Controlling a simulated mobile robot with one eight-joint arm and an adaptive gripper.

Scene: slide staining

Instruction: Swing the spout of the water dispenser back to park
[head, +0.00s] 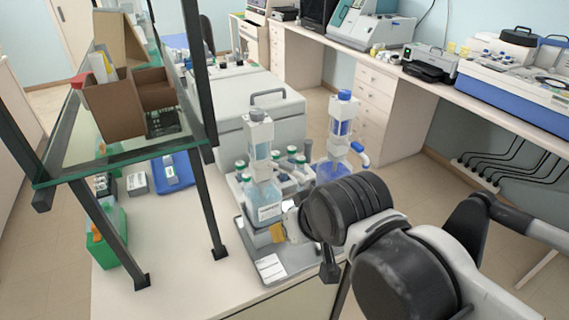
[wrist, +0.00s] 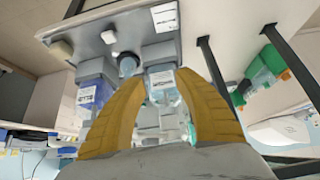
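Two bottle-top dispensers stand on a grey tray (head: 262,262) at the bench end. The left one (head: 261,165) has a grey cap and a clear labelled bottle (head: 268,204). The right one (head: 341,128) has a blue cap, a blue bottle (head: 328,170) and a blue-tipped spout (head: 359,150) pointing right. I cannot read which is water. The left spout is not clear to me. My gripper (head: 278,232) is low before the clear bottle, mostly hidden by my wrist. In the wrist view its yellow fingers (wrist: 162,80) are apart, with the clear bottle (wrist: 163,84) behind and blue bottle (wrist: 92,97) left.
A glass shelf on dark posts (head: 209,200) rises to the left, carrying a brown box (head: 113,108). A green container (head: 107,240) stands under it.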

